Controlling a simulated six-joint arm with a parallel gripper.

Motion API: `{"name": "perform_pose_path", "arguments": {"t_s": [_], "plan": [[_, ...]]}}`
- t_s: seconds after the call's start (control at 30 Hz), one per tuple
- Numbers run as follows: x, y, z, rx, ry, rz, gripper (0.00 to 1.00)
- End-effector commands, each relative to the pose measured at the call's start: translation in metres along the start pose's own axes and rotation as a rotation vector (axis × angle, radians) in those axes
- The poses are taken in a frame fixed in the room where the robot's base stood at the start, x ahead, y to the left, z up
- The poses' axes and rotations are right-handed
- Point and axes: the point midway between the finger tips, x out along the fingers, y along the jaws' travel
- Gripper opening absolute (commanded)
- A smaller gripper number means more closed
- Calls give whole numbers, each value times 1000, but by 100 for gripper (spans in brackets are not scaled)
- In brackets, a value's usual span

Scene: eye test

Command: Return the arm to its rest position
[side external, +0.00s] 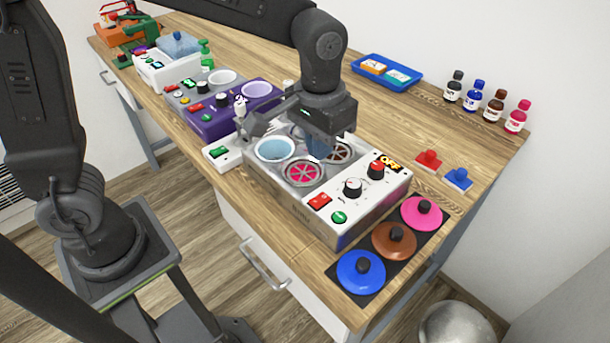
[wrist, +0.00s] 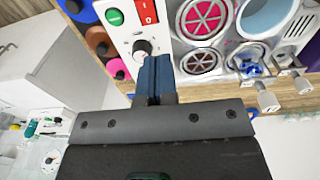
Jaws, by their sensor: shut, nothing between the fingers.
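My gripper (side external: 319,150) is above a white and metal device (side external: 305,215) on the wooden bench. Its dark blue fingers are together with nothing between them, and they also show closed in the wrist view (wrist: 157,66). In the side view the fingers overlap the area of the device's round openings; whether they touch it is hard to tell. The device has a pale blue well (side external: 274,149), a pink grille (side external: 303,173) and a dark grille (side external: 337,152). The fingers hide part of its top.
Blue (side external: 351,280), brown (side external: 384,243) and pink (side external: 412,216) lids lie at the near end. Several small bottles (side external: 473,95) and a blue tray (side external: 357,72) stand along the wall. A purple device (side external: 212,123) stands to the left. Bare bench (side external: 400,135) lies right of my gripper.

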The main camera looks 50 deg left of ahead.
Motion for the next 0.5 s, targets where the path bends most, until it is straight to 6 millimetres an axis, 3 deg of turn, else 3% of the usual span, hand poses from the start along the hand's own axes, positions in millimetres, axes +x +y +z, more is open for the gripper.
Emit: {"name": "perform_pose_path", "arguments": {"t_s": [0.2,0.33,0.5], "plan": [[-46,-55,40,-6,151,30,0],[-61,-84,71,-6,247,31,0],[-66,-111,109,-3,361,14,0]]}}
